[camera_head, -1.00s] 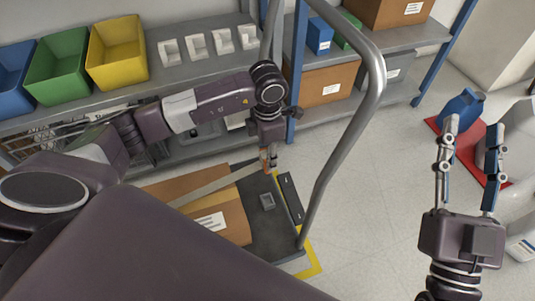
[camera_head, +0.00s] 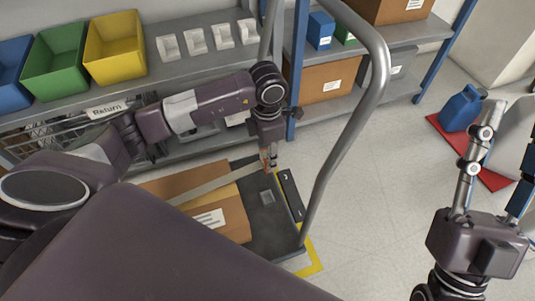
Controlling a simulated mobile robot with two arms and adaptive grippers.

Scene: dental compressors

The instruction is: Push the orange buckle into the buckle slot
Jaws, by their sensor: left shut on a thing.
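The orange buckle (camera_head: 267,166) shows as a small patch at my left gripper (camera_head: 268,163), which points down and is shut on it. A grey strap (camera_head: 215,186) runs from there across a cardboard box (camera_head: 217,214) on a dark cart platform. The buckle slot (camera_head: 267,196) looks like the small grey square piece on the platform, just below and apart from the gripper. My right gripper (camera_head: 507,157) stands at the right edge with fingers pointing up and spread, empty; one finger is partly cut off by the frame.
The cart's curved metal handle (camera_head: 345,150) rises right of my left gripper. Behind stands a shelf (camera_head: 195,65) with blue, green and yellow bins (camera_head: 115,48). A blue jug (camera_head: 461,108) stands on a red mat (camera_head: 490,178). The floor right of the cart is clear.

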